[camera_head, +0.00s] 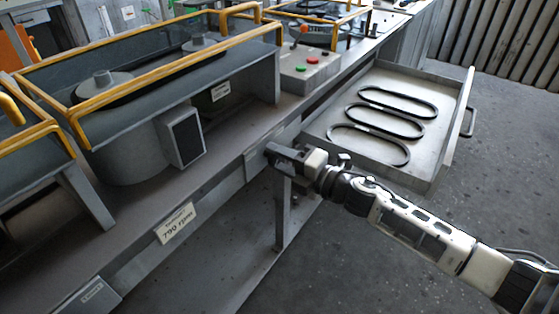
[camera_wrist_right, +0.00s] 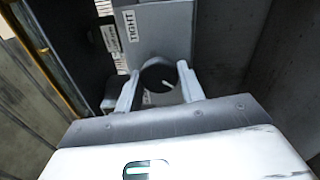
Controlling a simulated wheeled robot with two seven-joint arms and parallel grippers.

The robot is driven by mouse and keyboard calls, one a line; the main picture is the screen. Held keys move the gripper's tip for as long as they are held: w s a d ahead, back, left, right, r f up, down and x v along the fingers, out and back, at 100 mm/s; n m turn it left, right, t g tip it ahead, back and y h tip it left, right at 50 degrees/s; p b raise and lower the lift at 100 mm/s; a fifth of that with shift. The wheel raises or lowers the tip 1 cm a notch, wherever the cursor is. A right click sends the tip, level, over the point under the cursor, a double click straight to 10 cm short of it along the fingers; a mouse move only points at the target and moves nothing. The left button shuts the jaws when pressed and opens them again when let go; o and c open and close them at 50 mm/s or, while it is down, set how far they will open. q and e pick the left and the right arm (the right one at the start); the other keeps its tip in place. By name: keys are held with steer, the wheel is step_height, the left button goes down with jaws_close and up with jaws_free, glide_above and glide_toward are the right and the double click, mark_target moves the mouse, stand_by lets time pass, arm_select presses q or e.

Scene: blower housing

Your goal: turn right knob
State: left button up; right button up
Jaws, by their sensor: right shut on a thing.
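The right knob (camera_wrist_right: 158,76) is a dark round knob with a white pointer line, on a grey panel marked "TIGHT" in the right wrist view. My right gripper (camera_wrist_right: 157,90) has one finger on each side of the knob and is shut on it. In the head view my right gripper (camera_head: 275,154) reaches the front face of the bench, and the knob is hidden behind it. The pointer line slants up to the right in the wrist view. My left gripper is not in view.
An open drawer (camera_head: 345,150) with several black belts juts out beside my right arm. A control box (camera_head: 308,68) with red and green buttons sits on the bench. Yellow guard rails (camera_head: 150,70) frame the housing. A "790 rpm" label (camera_head: 176,224) is on the bench front.

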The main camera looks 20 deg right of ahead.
steer(key=shift+f+n, duration=0.1)
steer(key=shift+n, duration=0.5)
steer(key=o, duration=1)
steer(key=shift+c, duration=0.2)
steer(key=b+v, duration=0.1)
steer(key=v, duration=1.5)
steer(key=shift+b, duration=0.4)
